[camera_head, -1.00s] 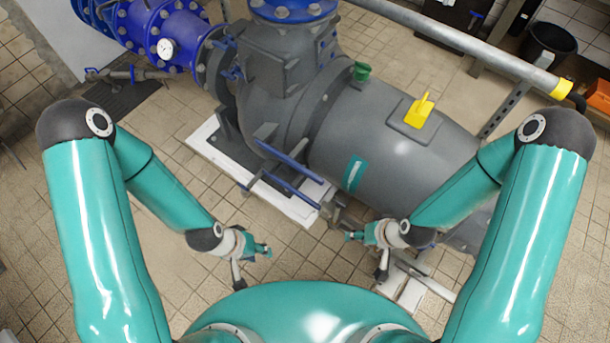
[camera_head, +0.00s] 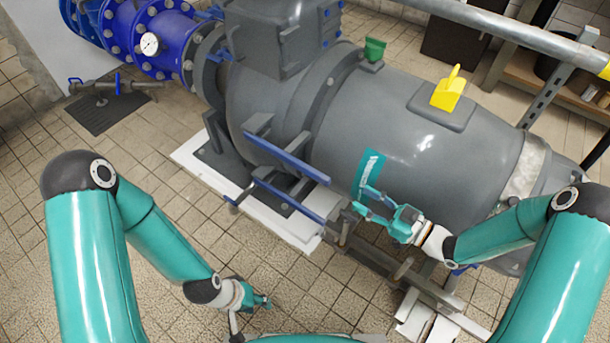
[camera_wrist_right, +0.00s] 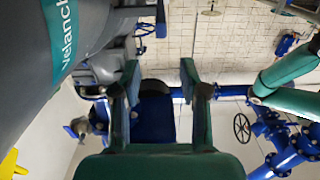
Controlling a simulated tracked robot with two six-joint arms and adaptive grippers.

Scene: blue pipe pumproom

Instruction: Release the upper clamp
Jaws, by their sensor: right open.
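The big grey pump body (camera_head: 410,150) carries two long blue bars on its near side, an upper one (camera_head: 287,158) and a lower one (camera_head: 290,200). The upper bar appears to be the upper clamp's lever, but I cannot be sure. My right gripper (camera_head: 364,200) is open and empty, in front of the teal label, to the right of the bars' right ends. In the right wrist view its two fingers (camera_wrist_right: 160,78) stand apart with nothing gripped. My left gripper (camera_head: 266,300) hangs low over the floor, below the bars; its finger opening is too small to tell.
A yellow handle (camera_head: 448,90) and a green handle (camera_head: 375,50) stand on the pump's top. Blue flanged pipe (camera_head: 165,35) with a gauge is at the upper left. A metal rail (camera_head: 400,272) runs below the pump.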

